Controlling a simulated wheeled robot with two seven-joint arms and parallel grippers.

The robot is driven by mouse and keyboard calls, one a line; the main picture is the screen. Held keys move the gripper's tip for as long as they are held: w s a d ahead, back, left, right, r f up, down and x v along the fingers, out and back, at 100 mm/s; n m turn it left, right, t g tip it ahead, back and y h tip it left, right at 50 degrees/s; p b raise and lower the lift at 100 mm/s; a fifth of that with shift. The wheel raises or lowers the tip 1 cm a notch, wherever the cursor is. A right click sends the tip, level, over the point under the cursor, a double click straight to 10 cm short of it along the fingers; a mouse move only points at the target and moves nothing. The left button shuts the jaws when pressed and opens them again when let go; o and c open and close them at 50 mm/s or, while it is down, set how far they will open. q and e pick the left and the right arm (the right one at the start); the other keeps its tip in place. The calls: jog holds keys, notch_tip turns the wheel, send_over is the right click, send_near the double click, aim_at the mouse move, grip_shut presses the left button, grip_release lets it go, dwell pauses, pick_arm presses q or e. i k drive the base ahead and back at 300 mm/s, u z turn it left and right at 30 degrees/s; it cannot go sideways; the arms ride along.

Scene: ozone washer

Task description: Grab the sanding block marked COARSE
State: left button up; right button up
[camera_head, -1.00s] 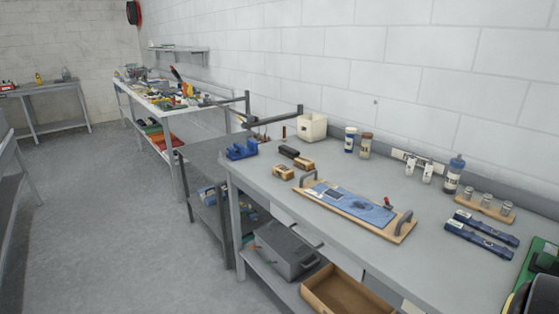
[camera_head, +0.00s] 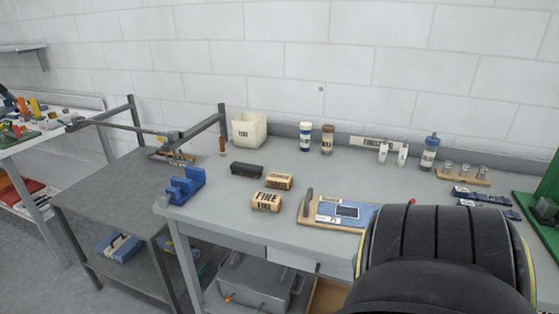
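Two tan sanding blocks with dark lettering lie on the grey workbench (camera_head: 225,215). The nearer block (camera_head: 267,202) reads FINE. The block behind it (camera_head: 279,181) has a label too small to read, so I cannot tell whether it says COARSE. A dark oblong block (camera_head: 246,170) lies just left of that one; no marking on it is readable. Neither of my grippers is in view. A large black ribbed part, perhaps of my own arm, covers the lower right.
A blue vise (camera_head: 186,186) sits at the bench's left corner. A wooden board with handles (camera_head: 325,211) lies right of the blocks, partly hidden. A white bin (camera_head: 249,130) and bottles (camera_head: 305,137) stand along the wall. Bench around the blocks is mostly clear.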

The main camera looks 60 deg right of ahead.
aim_at(281, 182)
jog(key=z, duration=1.05)
jog(key=i, duration=1.15)
jog(key=z, duration=1.1)
